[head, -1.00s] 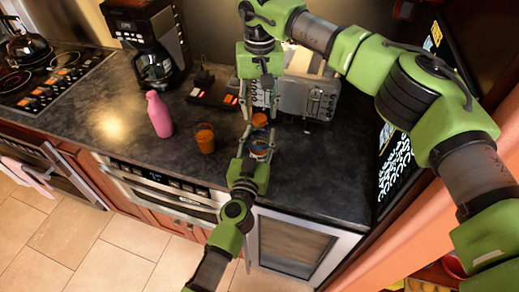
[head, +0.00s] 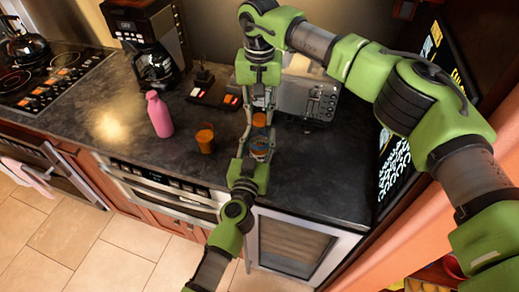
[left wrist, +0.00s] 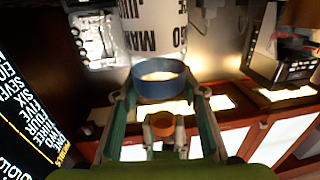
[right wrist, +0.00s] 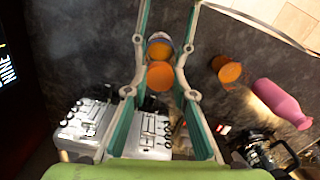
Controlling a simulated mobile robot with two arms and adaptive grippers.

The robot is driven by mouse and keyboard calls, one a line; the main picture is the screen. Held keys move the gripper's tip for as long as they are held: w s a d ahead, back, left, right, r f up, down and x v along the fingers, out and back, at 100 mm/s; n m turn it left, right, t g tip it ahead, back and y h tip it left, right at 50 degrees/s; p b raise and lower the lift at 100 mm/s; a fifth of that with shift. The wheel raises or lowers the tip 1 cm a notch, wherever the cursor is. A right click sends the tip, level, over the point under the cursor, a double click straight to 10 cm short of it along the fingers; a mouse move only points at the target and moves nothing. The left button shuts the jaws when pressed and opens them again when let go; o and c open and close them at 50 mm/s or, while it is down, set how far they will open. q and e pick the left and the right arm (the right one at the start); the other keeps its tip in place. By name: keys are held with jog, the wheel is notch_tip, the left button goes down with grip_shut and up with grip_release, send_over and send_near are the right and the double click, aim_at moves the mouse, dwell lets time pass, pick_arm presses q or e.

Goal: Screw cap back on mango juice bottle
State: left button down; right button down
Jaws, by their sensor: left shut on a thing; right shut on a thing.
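The mango juice bottle (left wrist: 152,28) has a white label with dark lettering, upside down in the left wrist view, and a blue band (left wrist: 160,84) at its end. My left gripper (left wrist: 160,92) is shut around it at the blue band, and the bottle stands low over the counter in the head view. The orange cap (right wrist: 160,76) is between the fingertips of my right gripper (right wrist: 161,82), which is shut on it. In the head view the cap (head: 259,119) appears above the bottle (head: 260,147).
A pink bottle (head: 159,115) and an orange glass (head: 205,140) stand to the left on the dark counter (head: 110,125). A coffee maker (head: 148,50) and a silver appliance (head: 310,98) stand behind. The counter's right part is clear.

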jog(key=m, duration=3.3)
jog(key=shift+f, duration=0.1)
jog(key=m, duration=1.9)
jog(key=c, duration=1.6)
grip_release()
jog(key=shift+c, duration=0.2)
